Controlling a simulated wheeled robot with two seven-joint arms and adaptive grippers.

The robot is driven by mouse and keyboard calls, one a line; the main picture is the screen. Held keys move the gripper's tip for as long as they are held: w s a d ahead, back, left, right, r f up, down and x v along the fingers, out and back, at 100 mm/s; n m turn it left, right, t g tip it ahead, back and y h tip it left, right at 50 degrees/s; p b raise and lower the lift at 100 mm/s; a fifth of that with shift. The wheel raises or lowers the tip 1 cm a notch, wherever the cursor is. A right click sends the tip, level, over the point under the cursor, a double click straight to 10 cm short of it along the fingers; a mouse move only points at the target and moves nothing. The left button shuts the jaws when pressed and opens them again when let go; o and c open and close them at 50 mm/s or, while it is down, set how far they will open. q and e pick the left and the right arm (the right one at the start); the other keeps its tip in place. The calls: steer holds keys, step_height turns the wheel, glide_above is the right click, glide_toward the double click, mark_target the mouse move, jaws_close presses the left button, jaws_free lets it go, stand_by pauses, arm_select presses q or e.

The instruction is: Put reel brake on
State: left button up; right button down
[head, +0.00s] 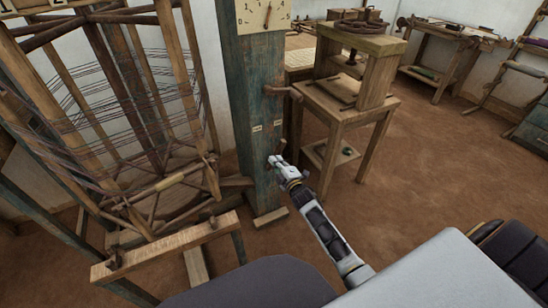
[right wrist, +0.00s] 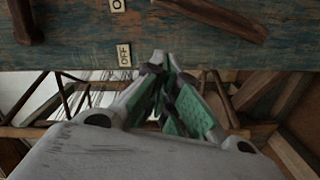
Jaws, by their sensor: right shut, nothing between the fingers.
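A blue-green worn wooden post (head: 252,110) stands at the middle of the head view. It carries a wooden lever (head: 283,92) pointing right and two small pale labels (head: 257,128) below it. A wooden bar (right wrist: 215,15) also shows on the post there. My right gripper (head: 277,161) is shut and empty, low in front of the post, below the labels. I cannot tell whether its tips touch the post. My left gripper is not in view.
A wooden reel frame strung with dark threads (head: 120,100) stands left of the post. A low wooden beam (head: 165,248) lies in front of it. A wooden stand with a press (head: 345,105) is right of the post. Brown floor (head: 430,170) is open further right.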

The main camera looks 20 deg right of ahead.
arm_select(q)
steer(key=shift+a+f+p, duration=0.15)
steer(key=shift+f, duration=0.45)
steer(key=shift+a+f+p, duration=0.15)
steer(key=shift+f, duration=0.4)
arm_select(e)
steer(key=shift+s, duration=1.9)
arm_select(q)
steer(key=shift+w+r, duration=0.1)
